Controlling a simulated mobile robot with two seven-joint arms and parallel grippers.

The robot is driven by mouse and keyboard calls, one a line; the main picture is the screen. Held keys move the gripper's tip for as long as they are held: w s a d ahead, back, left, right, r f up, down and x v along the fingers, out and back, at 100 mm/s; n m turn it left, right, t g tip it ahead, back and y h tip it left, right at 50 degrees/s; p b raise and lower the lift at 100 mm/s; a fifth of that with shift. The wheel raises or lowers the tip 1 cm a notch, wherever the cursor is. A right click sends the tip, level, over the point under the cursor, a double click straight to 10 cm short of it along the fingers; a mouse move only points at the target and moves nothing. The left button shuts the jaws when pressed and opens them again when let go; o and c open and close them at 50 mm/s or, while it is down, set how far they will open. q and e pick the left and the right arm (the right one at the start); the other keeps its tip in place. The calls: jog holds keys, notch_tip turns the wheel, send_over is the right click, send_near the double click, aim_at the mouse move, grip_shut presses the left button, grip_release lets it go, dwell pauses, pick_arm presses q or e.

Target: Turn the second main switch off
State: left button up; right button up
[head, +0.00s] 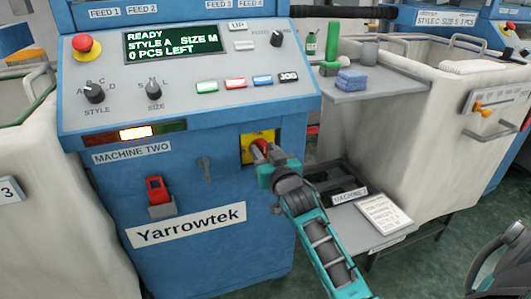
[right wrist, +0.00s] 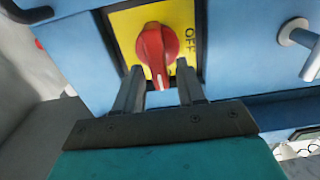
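The main switch is a red rotary knob (head: 260,146) on a yellow plate (head: 247,148) at the right of the blue MACHINE TWO front. In the right wrist view the knob (right wrist: 157,48) has its white-marked end pointing down the picture, and the word OFF is printed to its right on the yellow plate (right wrist: 125,27). My right gripper (right wrist: 160,78) is in front of the switch, with one finger on each side of the knob's lower end. The fingers are apart, with visible gaps to the knob. My left gripper is not in view.
A panel with a red emergency button (head: 86,47) and a screen (head: 172,41) is above. A shelf (head: 370,90) and cream bin (head: 430,140) stand at right.

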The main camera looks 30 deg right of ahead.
grip_shut()
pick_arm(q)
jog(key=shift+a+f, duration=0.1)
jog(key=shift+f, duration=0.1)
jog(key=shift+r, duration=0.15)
